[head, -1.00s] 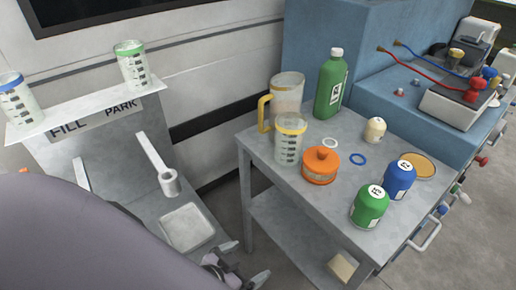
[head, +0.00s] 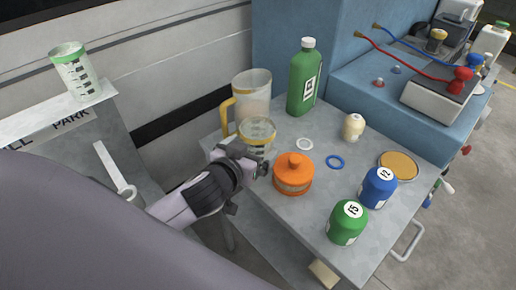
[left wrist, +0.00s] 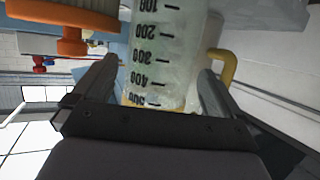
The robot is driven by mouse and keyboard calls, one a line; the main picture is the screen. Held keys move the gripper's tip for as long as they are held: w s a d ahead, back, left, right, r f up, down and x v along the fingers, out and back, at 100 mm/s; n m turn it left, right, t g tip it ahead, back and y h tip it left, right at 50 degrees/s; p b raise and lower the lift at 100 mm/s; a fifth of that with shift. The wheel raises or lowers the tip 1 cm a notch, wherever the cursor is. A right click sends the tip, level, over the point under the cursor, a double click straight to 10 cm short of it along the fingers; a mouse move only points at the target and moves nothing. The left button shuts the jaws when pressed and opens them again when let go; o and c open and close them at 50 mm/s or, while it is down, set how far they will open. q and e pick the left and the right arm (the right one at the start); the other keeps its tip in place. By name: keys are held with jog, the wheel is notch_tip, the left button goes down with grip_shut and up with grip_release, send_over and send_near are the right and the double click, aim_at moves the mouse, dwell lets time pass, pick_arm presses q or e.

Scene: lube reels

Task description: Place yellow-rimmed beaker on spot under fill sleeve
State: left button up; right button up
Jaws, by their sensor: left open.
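The yellow-rimmed beaker (head: 257,132), clear with black markings, stands on the grey table in front of a yellow-handled jug (head: 250,95). My left gripper (head: 255,162) is at the beaker's near side, open. In the left wrist view, the beaker (left wrist: 160,45) fills the space between the open fingers (left wrist: 157,75); whether they touch it I cannot tell. The fill sleeve (head: 112,170), a white arm with a ring end, sticks out from the grey stand at left. The spot under it is hidden behind my arm. My right gripper is not in view.
An orange lidded pot (head: 293,174) stands close to the right of my gripper. A green-rimmed beaker (head: 75,72) stands on the stand's shelf (head: 60,113).

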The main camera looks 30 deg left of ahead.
pick_arm(q)
jog(key=shift+x, duration=1.9)
jog(key=shift+r, duration=0.1)
jog(key=c, duration=1)
